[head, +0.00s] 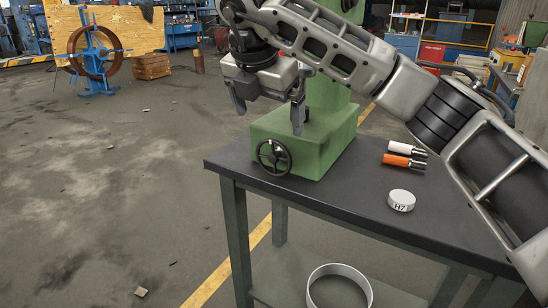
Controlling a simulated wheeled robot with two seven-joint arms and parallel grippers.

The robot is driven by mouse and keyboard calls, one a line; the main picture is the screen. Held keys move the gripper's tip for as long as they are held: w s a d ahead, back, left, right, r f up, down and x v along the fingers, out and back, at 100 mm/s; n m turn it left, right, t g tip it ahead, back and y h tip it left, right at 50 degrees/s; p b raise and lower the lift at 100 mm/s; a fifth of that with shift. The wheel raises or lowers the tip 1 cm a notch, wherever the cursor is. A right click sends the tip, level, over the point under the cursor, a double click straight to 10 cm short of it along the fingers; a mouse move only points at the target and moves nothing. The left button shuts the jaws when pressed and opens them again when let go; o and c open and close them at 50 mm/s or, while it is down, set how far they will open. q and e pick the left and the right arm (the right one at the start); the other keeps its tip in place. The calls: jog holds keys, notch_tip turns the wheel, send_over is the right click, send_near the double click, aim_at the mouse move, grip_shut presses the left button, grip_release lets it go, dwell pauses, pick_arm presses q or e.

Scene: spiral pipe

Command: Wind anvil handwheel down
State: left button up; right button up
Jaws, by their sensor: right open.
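The anvil handwheel (274,157) is a small dark spoked wheel on the front of a green machine (330,130), which stands on a dark workbench. My right arm comes in from the right across the picture. My right gripper (268,119) is open and empty, with its fingers pointing down, above the handwheel and in front of the green machine. The fingers look apart from the wheel. The arm hides much of the machine's upper part. My left gripper is not in view.
The workbench (300,198) also carries a white disc marked H7 (401,200) and white and orange cylinders (404,161) at the right. A pale ring (338,268) sits on the lower shelf. Open floor lies to the left. A blue stand with a large wheel (95,52) is farther back.

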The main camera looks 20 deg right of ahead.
aim_at(273, 149)
jog(key=x, duration=1.1)
jog(key=shift+f, duration=0.25)
jog(key=shift+w+d+f, duration=0.15)
jog(key=shift+w+f, duration=0.1)
jog(key=shift+f, duration=0.1)
jog(key=c, duration=1)
jog(key=shift+o, duration=0.2)
